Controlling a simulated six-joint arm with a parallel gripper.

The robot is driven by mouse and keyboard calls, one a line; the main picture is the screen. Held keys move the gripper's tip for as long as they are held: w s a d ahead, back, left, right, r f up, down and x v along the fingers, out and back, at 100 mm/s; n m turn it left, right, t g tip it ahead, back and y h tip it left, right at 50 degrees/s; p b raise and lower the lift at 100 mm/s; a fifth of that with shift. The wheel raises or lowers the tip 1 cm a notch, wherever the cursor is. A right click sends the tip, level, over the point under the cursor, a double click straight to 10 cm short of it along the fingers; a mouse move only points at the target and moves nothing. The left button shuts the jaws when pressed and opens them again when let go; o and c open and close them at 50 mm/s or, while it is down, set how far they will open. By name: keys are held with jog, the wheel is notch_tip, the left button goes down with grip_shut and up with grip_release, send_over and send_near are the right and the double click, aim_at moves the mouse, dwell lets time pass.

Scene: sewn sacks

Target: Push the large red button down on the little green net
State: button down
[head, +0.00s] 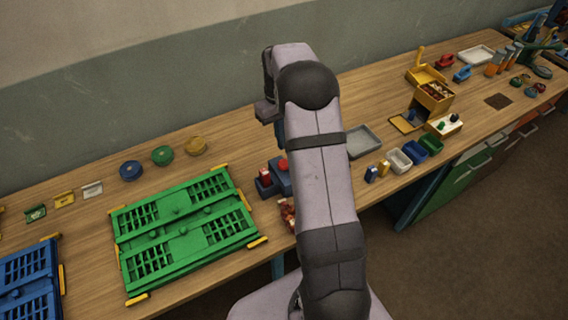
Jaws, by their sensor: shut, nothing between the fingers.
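A large green slatted panel with grid openings (183,262) lies flat on the table at the left; I see no red button on it. Right of it, dark blue blocks (266,188) carry red tops: a smaller one (265,172) and another (283,164) partly hidden by my arm. I cannot tell which green thing is the little net. My arm rises through the middle of the head view and bends down at its far end. My gripper's fingers are hidden behind the arm, so their distance from the red tops cannot be seen.
A blue slatted panel (28,275) lies at the far left. Blue, green and tan discs (162,155) and small cards (63,198) lie behind the green panel. A grey tray (363,141), small bins (400,160) and a yellow box (434,96) stand right of my arm.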

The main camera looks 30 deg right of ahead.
aim_at(283, 162)
jog(key=shift+s+f+b, duration=0.15)
jog(key=shift+f+b, duration=1.15)
jog(key=shift+f, duration=0.25)
jog(key=shift+s+f+b, duration=0.15)
jog(key=shift+f+b, duration=1.15)
jog(key=shift+f, duration=0.25)
jog(key=shift+f, duration=0.1)
